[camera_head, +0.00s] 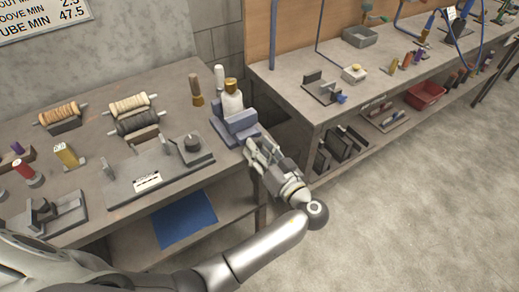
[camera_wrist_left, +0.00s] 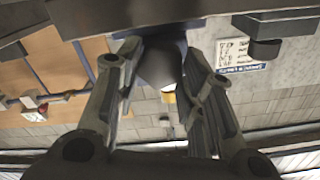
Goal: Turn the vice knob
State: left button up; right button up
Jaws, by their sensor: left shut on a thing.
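The blue-grey vice (camera_head: 236,124) stands at the right front corner of the near bench, with a pale bottle-like piece (camera_head: 232,100) with a yellowish top at its jaws. My left gripper (camera_head: 258,151) is at the vice's front, just off the bench edge. It hides the vice knob in the head view. In the left wrist view, the fingers of my left gripper (camera_wrist_left: 163,68) stand on both sides of a dark grey rounded part, which looks like the knob (camera_wrist_left: 160,64), and are shut on it. How far the knob is turned cannot be told. My right gripper is not in view.
A second bench (camera_head: 300,90) stands right, with a red bin (camera_head: 426,95) below. The floor at right is clear.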

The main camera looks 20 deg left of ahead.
pick_arm(q)
jog(key=shift+w+r, duration=0.1)
jog(key=shift+r, duration=0.1)
jog(key=o, duration=1)
jog(key=shift+f, duration=0.15)
jog(key=shift+o, duration=0.2)
notch_tip(320, 180, up, 10)
